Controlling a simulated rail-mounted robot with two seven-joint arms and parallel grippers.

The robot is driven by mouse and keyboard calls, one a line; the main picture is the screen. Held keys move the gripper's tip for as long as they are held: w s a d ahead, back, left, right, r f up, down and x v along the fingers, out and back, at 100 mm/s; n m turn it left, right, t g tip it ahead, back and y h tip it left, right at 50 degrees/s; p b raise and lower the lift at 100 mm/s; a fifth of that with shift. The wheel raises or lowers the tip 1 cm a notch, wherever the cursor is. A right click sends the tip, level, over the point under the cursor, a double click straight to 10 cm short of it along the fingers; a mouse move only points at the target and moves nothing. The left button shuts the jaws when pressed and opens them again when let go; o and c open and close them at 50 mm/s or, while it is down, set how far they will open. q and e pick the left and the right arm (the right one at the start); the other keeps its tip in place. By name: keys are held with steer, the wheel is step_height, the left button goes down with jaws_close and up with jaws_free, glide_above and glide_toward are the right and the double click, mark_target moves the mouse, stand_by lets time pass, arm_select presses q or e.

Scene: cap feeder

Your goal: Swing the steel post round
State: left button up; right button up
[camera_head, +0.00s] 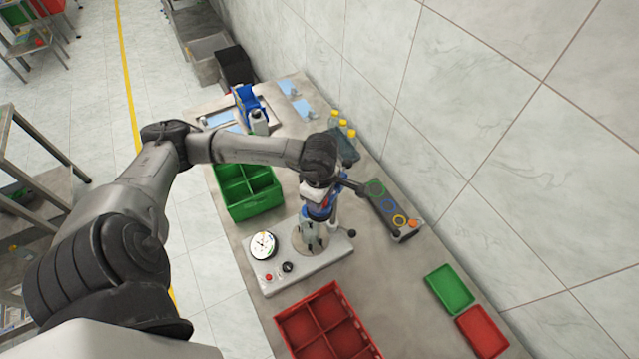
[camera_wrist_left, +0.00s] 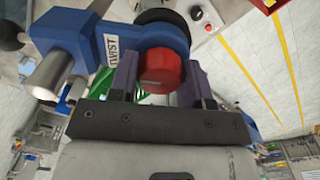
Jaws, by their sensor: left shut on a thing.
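The steel post (camera_head: 308,239) stands on a pale base plate (camera_head: 320,266) in the head view, with a blue head above it. In the left wrist view the blue head (camera_wrist_left: 105,45) carries a label, a red round knob (camera_wrist_left: 160,72) and a pale metal cylinder at its left. My left gripper (camera_wrist_left: 158,80) has its fingers on both sides of the red knob and is shut on it. In the head view my left gripper (camera_head: 316,190) comes down over the blue head, and its fingertips are hard to make out. My right gripper is out of view.
A dial (camera_head: 263,246), red button and black knob sit on the plate. A green divided crate (camera_head: 246,213) stands behind, a red divided crate (camera_head: 284,321) in front. A dark panel with coloured rings (camera_head: 408,232) lies right, near the wall. Small green and red trays lie front right.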

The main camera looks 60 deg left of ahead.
arm_select(q)
steer(key=shift+w+d+n, duration=0.3)
steer(key=shift+d+n, duration=0.1)
steer(key=shift+n, duration=0.1)
steer(key=shift+w+d+n, duration=0.45)
steer(key=shift+d+n, duration=0.1)
steer(key=shift+n, duration=0.45)
steer(key=w+n, duration=0.1)
steer(key=w+d+n, duration=0.1)
steer(key=n, duration=0.1)
steer(key=shift+d, duration=0.25)
